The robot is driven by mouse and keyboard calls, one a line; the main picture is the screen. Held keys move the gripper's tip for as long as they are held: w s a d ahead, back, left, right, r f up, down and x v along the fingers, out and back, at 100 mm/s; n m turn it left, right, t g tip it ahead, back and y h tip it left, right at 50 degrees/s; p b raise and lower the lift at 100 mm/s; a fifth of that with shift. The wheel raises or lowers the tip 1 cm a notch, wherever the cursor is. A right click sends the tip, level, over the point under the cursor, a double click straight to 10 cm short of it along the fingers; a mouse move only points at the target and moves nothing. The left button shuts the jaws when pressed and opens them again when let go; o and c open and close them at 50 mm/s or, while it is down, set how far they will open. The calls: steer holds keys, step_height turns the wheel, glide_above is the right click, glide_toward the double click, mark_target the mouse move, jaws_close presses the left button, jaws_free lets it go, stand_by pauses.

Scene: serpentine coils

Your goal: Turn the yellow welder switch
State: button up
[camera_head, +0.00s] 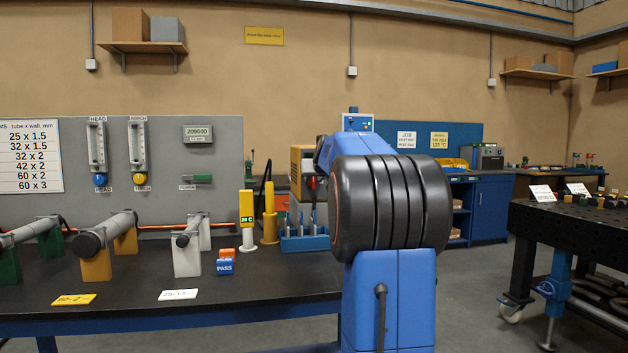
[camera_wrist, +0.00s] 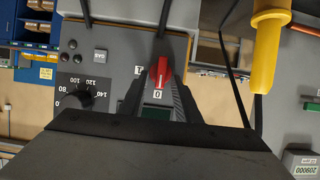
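The yellow welder (camera_head: 300,160) stands on the bench at the back, partly hidden behind my arm in the head view. In the wrist view its grey front panel (camera_wrist: 120,70) carries a red rotary switch (camera_wrist: 161,69), with a 0 label below it and another mark at its left. My gripper (camera_wrist: 160,82) reaches toward the panel, with one dark finger on each side of the switch. The fingers are apart, with the switch's red handle at or between their tips. Whether they touch it is unclear. In the head view my gripper is hidden by my arm.
In the wrist view a dark dial (camera_wrist: 76,99) with numbers and a grey button (camera_wrist: 100,56) sit left of the switch. Black cables and a yellow post (camera_wrist: 267,50) are close on the right. A blue tool rack (camera_head: 304,242) stands on the bench (camera_head: 235,285).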

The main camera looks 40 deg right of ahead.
steer(key=shift+w, duration=0.15)
steer(key=c, duration=0.7)
steer(key=shift+o, duration=0.2)
steer(key=shift+d, duration=0.1)
